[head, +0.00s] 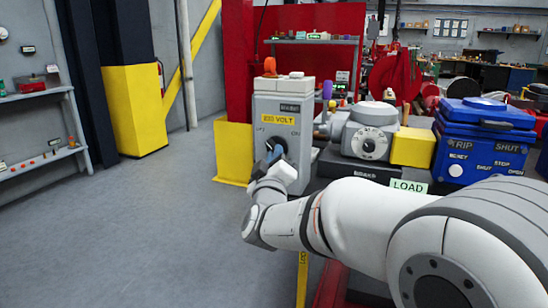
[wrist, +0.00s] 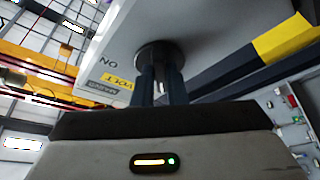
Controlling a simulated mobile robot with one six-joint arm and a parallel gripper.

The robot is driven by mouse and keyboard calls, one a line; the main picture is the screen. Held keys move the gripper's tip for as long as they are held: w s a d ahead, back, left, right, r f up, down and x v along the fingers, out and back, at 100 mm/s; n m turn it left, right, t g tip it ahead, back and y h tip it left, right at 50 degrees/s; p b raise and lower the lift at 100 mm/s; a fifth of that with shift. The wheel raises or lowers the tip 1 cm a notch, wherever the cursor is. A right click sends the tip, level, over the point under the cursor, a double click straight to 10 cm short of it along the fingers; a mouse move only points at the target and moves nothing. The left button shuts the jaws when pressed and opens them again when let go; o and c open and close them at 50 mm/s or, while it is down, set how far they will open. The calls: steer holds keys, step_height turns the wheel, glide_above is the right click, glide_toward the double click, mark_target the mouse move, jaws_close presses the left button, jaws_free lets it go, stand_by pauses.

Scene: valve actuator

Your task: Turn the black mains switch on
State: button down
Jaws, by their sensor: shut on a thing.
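The black mains switch (head: 277,144) is a round knob on the front of a grey box (head: 284,174) with a yellow VOLT label. In the head view my gripper (head: 272,157) is at the knob and covers part of it. In the wrist view the dark round base of the switch (wrist: 159,50) shows on the grey panel. My gripper's two dark fingers (wrist: 160,80) are shut on the switch from both sides. The ON mark (wrist: 109,64) shows upside down beside it. The knob's exact pointing is hard to tell, as the fingers hide it.
Right of the box stand a grey rounded unit with a dial (head: 370,146), a yellow block (head: 412,147) and a blue box (head: 484,140) with TRIP and SHUT labels. A green LOAD sign (head: 408,187) is in front. Open grey floor (head: 150,230) lies to the left.

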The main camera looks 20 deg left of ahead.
steer(key=shift+f, duration=0.1)
steer(key=shift+a+m+g+h+b, duration=0.1)
steer(key=shift+a+m+h+b, duration=0.15)
steer(key=shift+m+h+b, duration=2.5)
steer(key=shift+a+m+g+h+p, duration=0.2)
steer(key=shift+m+h, duration=0.85)
steer(key=shift+m, duration=4)
steer(key=shift+a+m+h+b, duration=0.35)
steer(key=shift+m+h+b, duration=1.3)
steer(key=shift+m, duration=2.25)
steer(key=shift+m+h, duration=0.25)
steer(key=shift+m, duration=0.05)
steer(key=c, duration=1.5)
jaws_free()
steer(key=shift+o, duration=0.2)
